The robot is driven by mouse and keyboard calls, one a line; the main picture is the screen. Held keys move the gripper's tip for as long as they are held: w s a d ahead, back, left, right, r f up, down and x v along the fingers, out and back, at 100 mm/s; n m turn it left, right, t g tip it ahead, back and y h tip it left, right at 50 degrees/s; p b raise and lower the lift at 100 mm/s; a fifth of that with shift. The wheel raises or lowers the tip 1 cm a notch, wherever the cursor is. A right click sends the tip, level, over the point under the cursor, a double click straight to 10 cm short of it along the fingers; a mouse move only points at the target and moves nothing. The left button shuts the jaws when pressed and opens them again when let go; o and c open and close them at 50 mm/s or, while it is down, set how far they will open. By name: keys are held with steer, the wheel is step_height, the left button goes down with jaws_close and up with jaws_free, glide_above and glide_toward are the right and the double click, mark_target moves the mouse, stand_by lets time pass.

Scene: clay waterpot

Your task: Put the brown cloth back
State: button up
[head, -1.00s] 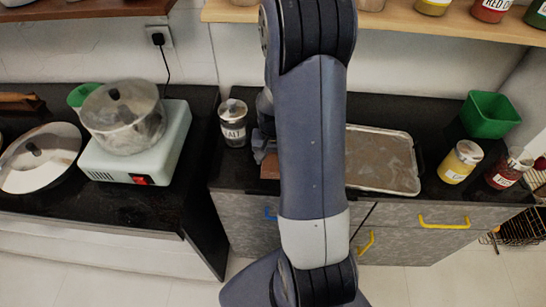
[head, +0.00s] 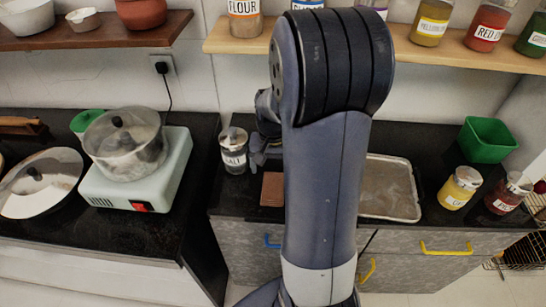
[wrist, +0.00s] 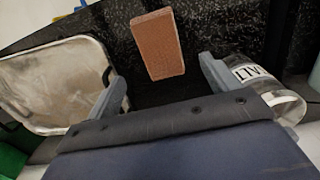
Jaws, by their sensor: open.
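The brown cloth (wrist: 158,45) is a flat, folded-looking rectangle lying on the black worktop. In the head view the cloth (head: 272,189) lies just right of and in front of the salt jar, partly hidden by my arm. My gripper (wrist: 163,84) is open and empty, with its two fingers wide apart. The cloth lies beyond the fingertips, between their lines, and is not touched. In the head view my gripper (head: 262,150) is mostly hidden behind my arm, next to the jar.
The salt jar (head: 233,150) stands close beside a finger; it also shows in the wrist view (wrist: 268,90). A metal tray (head: 392,190) lies right of my arm. A green bin (head: 488,139) and a yellow jar (head: 460,188) stand further right. A gap separates the left counter.

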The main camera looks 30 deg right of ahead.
steer(key=shift+r, duration=1.8)
